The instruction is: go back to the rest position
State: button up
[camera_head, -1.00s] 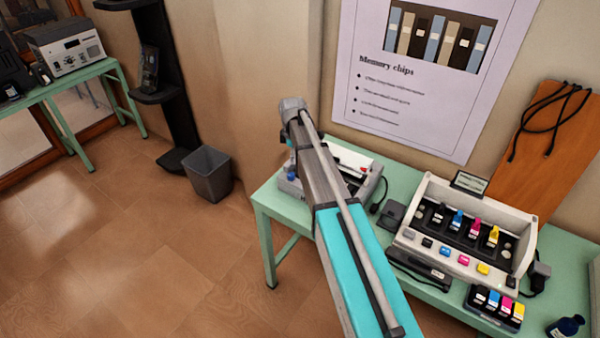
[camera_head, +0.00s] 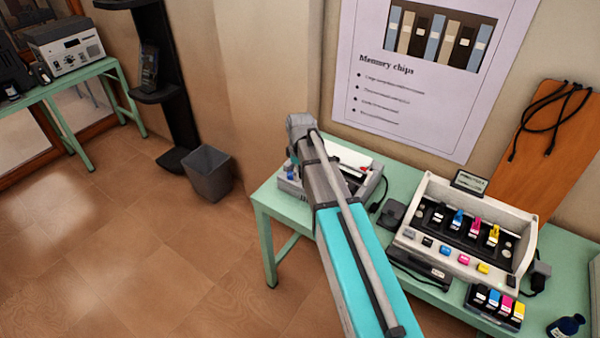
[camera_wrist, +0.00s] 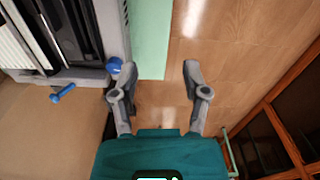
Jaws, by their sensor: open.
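My gripper (camera_wrist: 158,85) shows in the wrist view with its two fingers spread wide and nothing between them. Beneath it are the end of the green table (camera_wrist: 152,45) and the brown floor. The arm hides the gripper there.
An ink cartridge station (camera_head: 470,235) stands on the table, with a small cartridge tray (camera_head: 494,308) and a dark bottle (camera_head: 566,326) nearby. A grey bin (camera_head: 209,174) and a black stand (camera_head: 178,80) are on the floor at left. The floor between is clear.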

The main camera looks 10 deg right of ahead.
dwell(0.4)
jog(key=s+m, duration=1)
jog(key=s, duration=0.8)
jog(key=shift+d+f, duration=0.2)
jog(key=shift+d, duration=0.15)
dwell(0.9)
